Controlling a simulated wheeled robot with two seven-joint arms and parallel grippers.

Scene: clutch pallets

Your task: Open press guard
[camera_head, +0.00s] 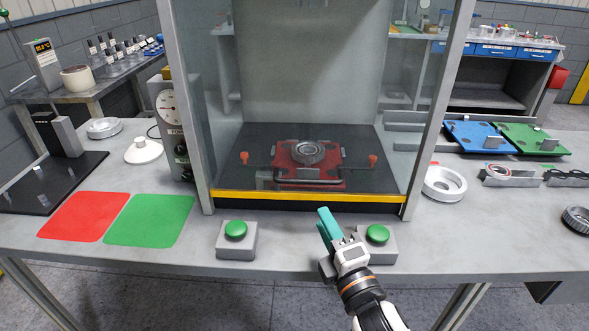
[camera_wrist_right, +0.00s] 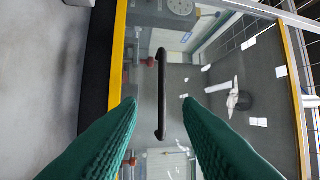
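The press guard is a clear panel with a yellow strip (camera_head: 309,197) along its bottom edge; it is down across the front of the press. A black bar handle (camera_head: 300,182) is on the panel above the strip. Behind it, a red fixture (camera_head: 290,158) holds a grey ring (camera_head: 308,152). My right gripper (camera_head: 325,217), with teal fingers, is in front of the guard, below and right of the handle's middle. In the right wrist view the fingers are open, and the handle (camera_wrist_right: 162,95) shows between the tips, apparently untouched. My left gripper is out of view.
Two green-topped buttons (camera_head: 236,231) (camera_head: 378,234) stand on the table before the press, the right one close beside my gripper. A gauge box (camera_head: 171,125) stands left of the press. Red (camera_head: 85,216) and green (camera_head: 148,220) mats lie left. A metal ring (camera_head: 444,184) lies right.

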